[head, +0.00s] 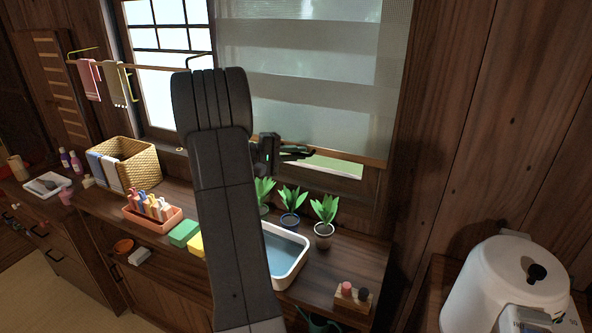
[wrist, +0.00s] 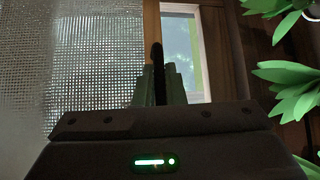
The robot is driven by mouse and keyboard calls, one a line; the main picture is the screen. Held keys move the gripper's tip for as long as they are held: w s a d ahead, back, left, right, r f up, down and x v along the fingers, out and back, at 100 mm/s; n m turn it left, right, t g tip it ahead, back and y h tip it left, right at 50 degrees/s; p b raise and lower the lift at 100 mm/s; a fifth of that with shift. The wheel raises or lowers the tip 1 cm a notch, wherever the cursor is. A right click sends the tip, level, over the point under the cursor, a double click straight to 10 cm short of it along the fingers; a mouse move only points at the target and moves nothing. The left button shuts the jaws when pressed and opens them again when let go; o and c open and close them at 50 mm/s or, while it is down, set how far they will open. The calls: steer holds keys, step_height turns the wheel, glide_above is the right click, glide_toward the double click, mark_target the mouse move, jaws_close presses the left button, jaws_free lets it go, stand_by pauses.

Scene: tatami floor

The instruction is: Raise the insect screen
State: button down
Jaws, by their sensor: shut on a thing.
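The insect screen (head: 320,125) is a pale translucent mesh that covers the right part of the window in the head view. Its wooden bottom bar (head: 365,158) hangs a little above the window's lower frame, with a bright gap below. In the wrist view, turned sideways, the mesh (wrist: 70,65) is on the left and the bar (wrist: 151,32) runs upright. My gripper (head: 305,153) is at the bar; in the wrist view its fingers (wrist: 158,85) are shut on a thin dark pull (wrist: 157,60) by the bar. My arm hides the bar's left part.
Potted plants (head: 292,203) stand on the counter below the gripper; leaves (wrist: 295,95) show close in the wrist view. A white basin (head: 291,265) of water, a wicker basket (head: 128,160) and a rice-cooker-like appliance (head: 505,285) are nearby.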

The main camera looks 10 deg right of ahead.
step_height(320, 180, up, 33)
steer(key=p, duration=1.1)
steer(key=c, duration=1.5)
jaws_free()
steer(key=shift+f, duration=0.1)
steer(key=b+v, duration=0.3)
steer(key=v, duration=1.1)
steer(key=shift+d, duration=0.1)
